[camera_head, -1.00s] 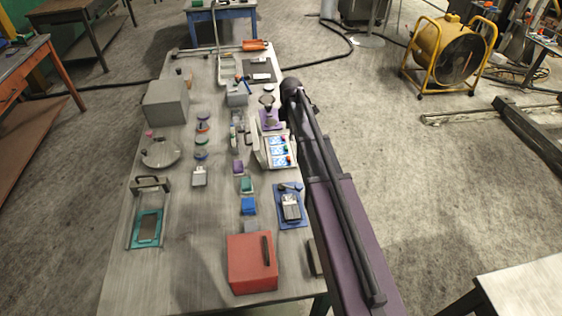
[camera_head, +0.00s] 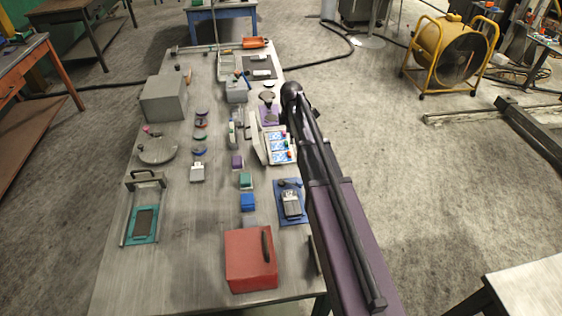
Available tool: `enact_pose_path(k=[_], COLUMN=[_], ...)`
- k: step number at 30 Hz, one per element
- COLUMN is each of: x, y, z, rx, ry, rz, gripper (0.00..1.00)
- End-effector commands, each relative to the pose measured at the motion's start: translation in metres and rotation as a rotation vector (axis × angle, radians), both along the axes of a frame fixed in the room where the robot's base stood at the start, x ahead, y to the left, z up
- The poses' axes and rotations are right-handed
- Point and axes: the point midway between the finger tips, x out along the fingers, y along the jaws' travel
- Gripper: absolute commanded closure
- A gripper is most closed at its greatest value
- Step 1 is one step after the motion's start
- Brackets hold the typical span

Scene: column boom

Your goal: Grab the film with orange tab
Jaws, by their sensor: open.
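Several small blue-and-white films (camera_head: 279,146) lie in a row in a white tray (camera_head: 262,150) on the right side of the long table, just left of my arm. Small coloured tabs show at their right ends. A reddish-orange tab (camera_head: 291,155) seems to be on the nearest film, but it is too small to be sure of its colour. My arm runs from the lower right up to a dark joint at the tray's far right. My gripper cannot be made out; the arm may hide it.
A red box (camera_head: 249,262) stands at the table's near end. A blue stand with a small device (camera_head: 290,203) is nearer than the tray. A purple-based item (camera_head: 269,116) stands beyond it. Small blocks line its left side.

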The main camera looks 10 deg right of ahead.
Motion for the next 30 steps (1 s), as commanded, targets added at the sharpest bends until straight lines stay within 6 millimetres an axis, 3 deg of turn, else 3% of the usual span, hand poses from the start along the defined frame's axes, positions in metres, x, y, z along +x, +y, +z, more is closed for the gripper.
enact_pose_path(k=[15,30], x=[0.0,0.0], y=[-0.001,-0.001], z=[-0.039,-0.04], rx=[0.0,0.0], ry=[0.0,0.0], rz=[-0.001,-0.001], gripper=[0.17,0.17])
